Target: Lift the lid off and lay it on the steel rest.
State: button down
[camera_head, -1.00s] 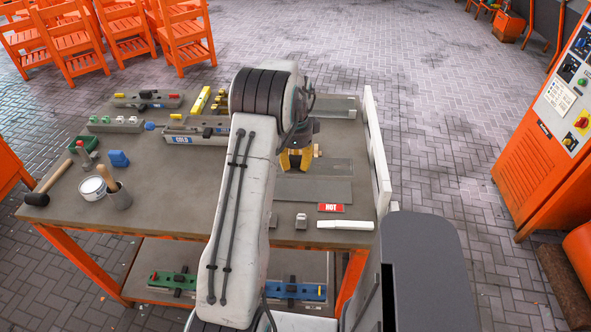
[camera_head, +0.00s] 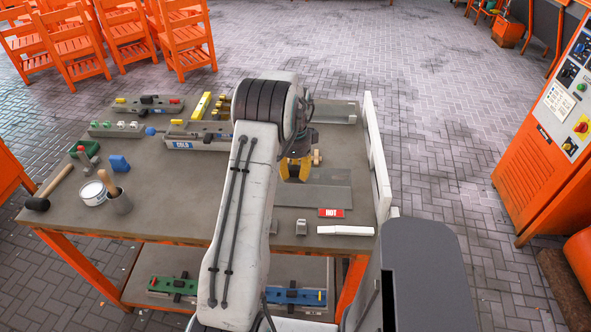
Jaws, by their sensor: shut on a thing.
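My gripper (camera_head: 297,170), with yellow fingers, points down over the right part of the workbench, just beyond my arm. It is shut on what appears to be the lid, mostly hidden by the fingers and my arm. A small tan knob (camera_head: 317,157) shows just right of the fingers; I cannot tell whether it belongs to the lid. Below and right of the gripper lies a flat grey plate (camera_head: 315,196), which looks like the steel rest, with a darker sheet (camera_head: 335,178) at its far side. I cannot tell whether the held thing touches it.
A red HOT sign (camera_head: 331,212), a small grey block (camera_head: 301,227) and a white bar (camera_head: 345,230) lie in front. A white board (camera_head: 377,160) edges the bench's right.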

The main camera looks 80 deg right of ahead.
aim_at(295, 197)
jog(key=shift+f+b, duration=2.35)
jog(key=shift+f, duration=1)
jog(key=shift+f+b, duration=0.65)
jog(key=shift+b, duration=0.05)
jog(key=shift+c, duration=1.6)
grip_release()
jog(key=shift+r, duration=0.1)
jog(key=shift+r+p, duration=2.35)
jog(key=shift+r, duration=1.05)
